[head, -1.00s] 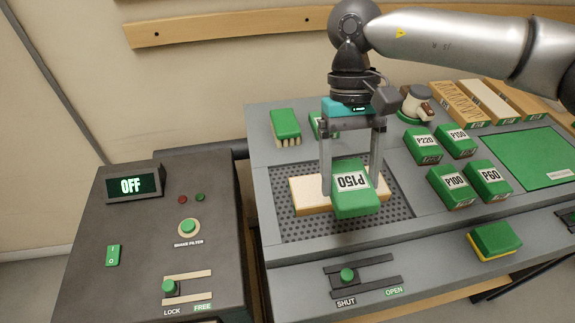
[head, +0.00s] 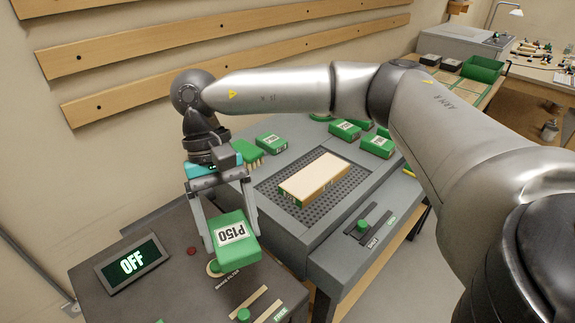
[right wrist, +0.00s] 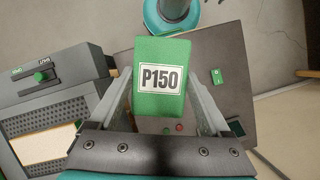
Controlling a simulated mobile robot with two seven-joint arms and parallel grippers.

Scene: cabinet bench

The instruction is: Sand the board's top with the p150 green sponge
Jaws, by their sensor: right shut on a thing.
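My right gripper (head: 232,228) is shut on the green P150 sponge (head: 234,243). It holds the sponge over the dark control box, near the round green smoke filter button; the height above it is hard to tell. The sponge also shows between the fingers in the right wrist view (right wrist: 162,78), label facing the camera. The pale wooden board (head: 318,177) lies on the perforated grey plate (head: 345,190) of the bench, to the right of the sponge and apart from it. The left gripper is not in view.
The control box has a display reading OFF (head: 132,263) and a red button (head: 192,251). Several green sponges stand behind the board, one of them here (head: 378,145). A green brush (head: 247,157) is near the bench's back left. A slider (head: 362,225) is on the front ledge.

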